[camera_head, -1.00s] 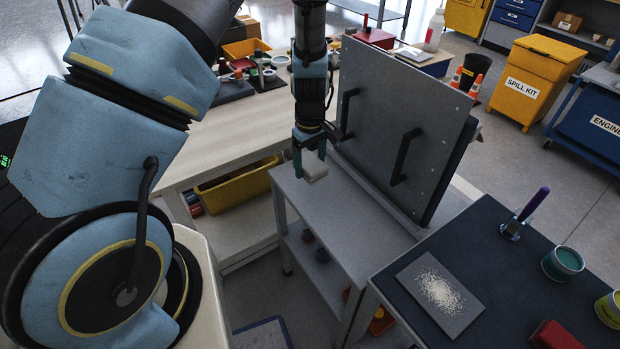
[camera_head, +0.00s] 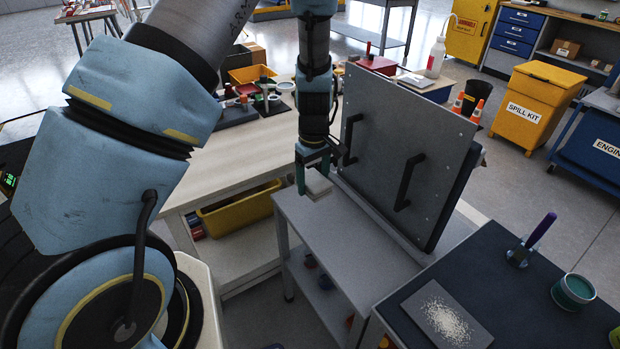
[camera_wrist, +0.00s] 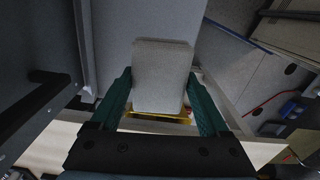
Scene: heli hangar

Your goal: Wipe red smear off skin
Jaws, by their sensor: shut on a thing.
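My gripper (camera_head: 314,180) hangs above the far end of a grey bench (camera_head: 335,235). Its green fingers are shut on a pale grey pad (camera_wrist: 162,78), which shows between them in the wrist view. The pad also shows small in the head view (camera_head: 319,186). A grey skin panel (camera_head: 385,150) with two black handles stands upright and tilted on the bench, just right of my gripper. The pad looks apart from the panel. I see no red smear on the panel's visible face; its other face is hidden.
A blue-topped table (camera_head: 490,300) at the lower right holds a speckled plate (camera_head: 446,314), a purple-handled tool (camera_head: 527,245) and a teal cup (camera_head: 572,291). A pale workbench (camera_head: 245,140) stands left of the bench. A yellow spill kit bin (camera_head: 530,105) stands beyond, with open floor around it.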

